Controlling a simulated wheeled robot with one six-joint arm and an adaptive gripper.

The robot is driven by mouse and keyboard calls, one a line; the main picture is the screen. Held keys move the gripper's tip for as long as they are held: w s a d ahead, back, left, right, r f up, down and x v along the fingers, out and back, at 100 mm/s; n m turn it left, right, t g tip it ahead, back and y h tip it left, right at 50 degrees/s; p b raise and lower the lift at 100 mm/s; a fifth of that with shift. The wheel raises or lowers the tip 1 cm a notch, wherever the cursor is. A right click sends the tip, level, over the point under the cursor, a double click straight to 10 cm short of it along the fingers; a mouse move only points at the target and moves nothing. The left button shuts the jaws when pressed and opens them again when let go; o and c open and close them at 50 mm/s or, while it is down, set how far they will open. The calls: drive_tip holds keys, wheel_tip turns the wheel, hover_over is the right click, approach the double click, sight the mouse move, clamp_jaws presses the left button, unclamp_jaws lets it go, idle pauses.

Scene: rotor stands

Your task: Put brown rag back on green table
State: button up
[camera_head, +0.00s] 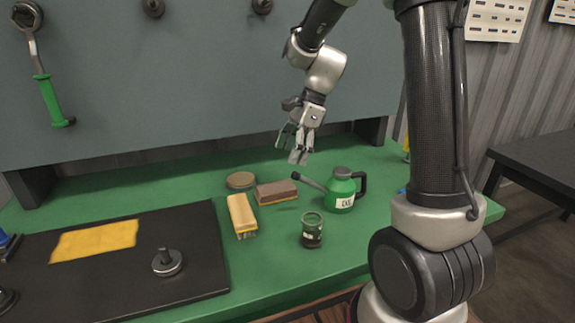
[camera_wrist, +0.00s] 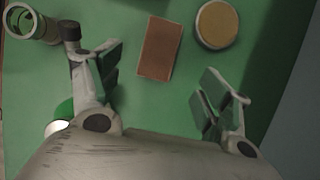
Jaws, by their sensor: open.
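A brown rectangular block-like piece (camera_head: 276,192), the only brown thing that could be the rag, lies on the green table (camera_head: 385,240). It looks thick, with a lighter lower edge, and I cannot tell whether it is cloth. In the wrist view the brown piece (camera_wrist: 160,48) lies beyond the fingertips, between their lines. My gripper (camera_head: 298,148) is open and empty above the table, near the back panel. In the wrist view the gripper (camera_wrist: 162,82) shows both fingers spread apart, with bare green table between them.
A green oil can (camera_head: 342,192) stands right of the brown piece, its spout pointing towards it. A yellow cloth (camera_head: 95,241) and a metal part (camera_head: 167,263) lie on a black mat (camera_head: 205,245).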

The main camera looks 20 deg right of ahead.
drive_tip(key=s+d+r+n+t+h, duration=0.1)
drive_tip(key=s+d+r+n, duration=0.2)
drive_tip(key=s+n, duration=0.3)
drive_tip(key=s+d+r+n+t+h, duration=0.2)
drive_tip(key=s+n, duration=0.4)
drive_tip(key=s, duration=0.4)
drive_tip(key=s+d+r+n+t+h, duration=0.1)
drive_tip(key=s+d+r+n, duration=0.4)
drive_tip(key=s, duration=0.3)
drive_tip(key=shift+n+h, duration=0.3)
drive_tip(key=shift+n, duration=0.2)
